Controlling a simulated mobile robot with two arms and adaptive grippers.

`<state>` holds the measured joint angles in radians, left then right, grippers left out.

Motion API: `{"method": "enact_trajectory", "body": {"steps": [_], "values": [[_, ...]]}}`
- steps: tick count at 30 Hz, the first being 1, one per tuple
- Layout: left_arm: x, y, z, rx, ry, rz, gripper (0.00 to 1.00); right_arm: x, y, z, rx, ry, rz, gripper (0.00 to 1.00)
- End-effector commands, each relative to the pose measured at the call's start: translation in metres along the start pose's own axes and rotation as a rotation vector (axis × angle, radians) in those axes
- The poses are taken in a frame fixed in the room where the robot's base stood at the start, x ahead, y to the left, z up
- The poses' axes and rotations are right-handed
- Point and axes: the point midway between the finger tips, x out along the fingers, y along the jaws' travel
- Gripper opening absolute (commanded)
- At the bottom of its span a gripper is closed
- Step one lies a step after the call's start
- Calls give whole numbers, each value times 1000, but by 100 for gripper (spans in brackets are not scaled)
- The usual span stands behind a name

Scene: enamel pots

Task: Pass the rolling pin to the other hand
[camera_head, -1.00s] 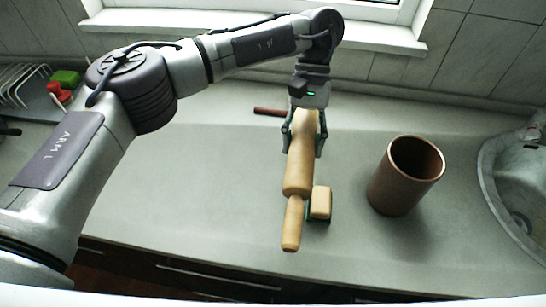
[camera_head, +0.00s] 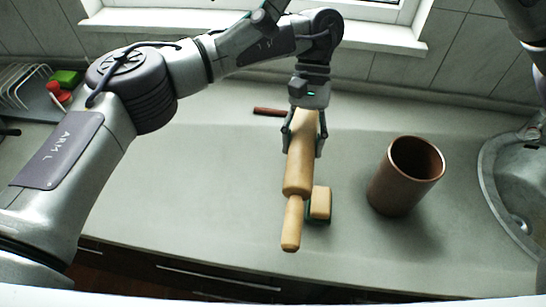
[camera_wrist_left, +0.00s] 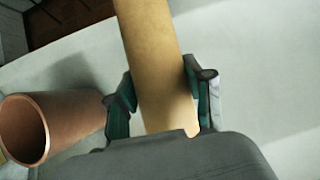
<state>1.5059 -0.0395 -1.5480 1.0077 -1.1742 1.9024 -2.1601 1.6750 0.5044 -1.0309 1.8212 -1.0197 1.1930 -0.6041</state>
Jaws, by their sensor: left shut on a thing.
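The wooden rolling pin (camera_head: 298,165) is held by my left gripper (camera_head: 303,140) over the counter. Its near handle points down the picture toward the counter's front. In the left wrist view the pin (camera_wrist_left: 155,60) runs up between the two fingers (camera_wrist_left: 162,103), which close on its sides. My right gripper does not show; only dark and grey parts of an arm come in at the upper right of the head view.
A brown cylindrical pot (camera_head: 392,185) stands open-topped to the right of the pin; it also shows in the left wrist view (camera_wrist_left: 30,130). A small wooden-topped block (camera_head: 320,203) lies beside the pin. A sink (camera_head: 515,195) is at the right. The left-middle counter (camera_head: 190,185) is clear.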

Motion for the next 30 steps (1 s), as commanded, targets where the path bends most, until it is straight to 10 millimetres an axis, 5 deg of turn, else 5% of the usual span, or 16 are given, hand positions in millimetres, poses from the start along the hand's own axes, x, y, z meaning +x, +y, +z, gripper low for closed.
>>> {"method": "enact_trajectory", "body": {"steps": [6,13,15,19,24,30], "values": [[-1,0,0,1,0,1,0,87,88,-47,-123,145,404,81],[-1,0,1,1,0,1,0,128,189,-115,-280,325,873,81],[-1,0,1,1,0,1,0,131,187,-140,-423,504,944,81],[-1,0,0,1,0,1,0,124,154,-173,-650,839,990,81],[-1,0,0,1,0,1,0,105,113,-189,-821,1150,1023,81],[-1,0,0,1,0,1,0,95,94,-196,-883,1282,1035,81]]}}
